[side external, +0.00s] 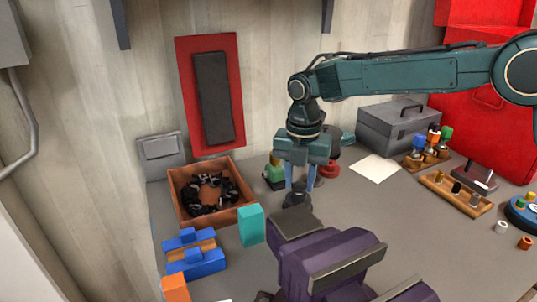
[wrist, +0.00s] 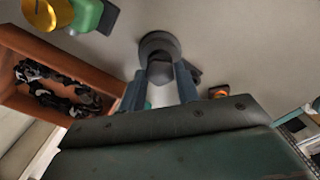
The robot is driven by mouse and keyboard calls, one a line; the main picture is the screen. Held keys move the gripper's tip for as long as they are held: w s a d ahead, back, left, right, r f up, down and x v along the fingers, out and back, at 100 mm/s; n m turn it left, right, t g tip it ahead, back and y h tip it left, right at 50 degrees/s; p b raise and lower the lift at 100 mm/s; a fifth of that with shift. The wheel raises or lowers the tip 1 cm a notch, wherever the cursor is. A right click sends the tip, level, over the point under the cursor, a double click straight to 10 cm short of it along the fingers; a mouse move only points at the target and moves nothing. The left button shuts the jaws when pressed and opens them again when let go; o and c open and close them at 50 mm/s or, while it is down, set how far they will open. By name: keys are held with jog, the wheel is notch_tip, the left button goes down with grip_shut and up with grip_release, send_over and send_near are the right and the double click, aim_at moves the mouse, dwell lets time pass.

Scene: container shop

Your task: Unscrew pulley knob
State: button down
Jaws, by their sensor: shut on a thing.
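A dark grey round piece, which looks like the pulley knob (side external: 297,199), stands upright on the grey table behind the purple vise. In the wrist view the same knob (wrist: 160,45) shows a wide round disc with a narrower block at its near side. My gripper (side external: 299,187) points straight down over it, with its two blue-grey fingers on either side. In the wrist view my gripper (wrist: 160,75) is shut on the narrower block. The fingers hide part of the knob's sides, and any thread is not visible.
A purple vise (side external: 325,255) stands close in front. A wooden box (side external: 176,205) with a black chain (side external: 209,192) and a teal block (side external: 251,226) are to the left. A green and yellow piece (side external: 274,174) stands just behind.

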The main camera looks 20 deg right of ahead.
jog(key=shift+n, duration=0.9)
jog(key=c, duration=0.9)
grip_release()
jog(key=shift+c, duration=0.6)
jog(key=shift+c, duration=0.6)
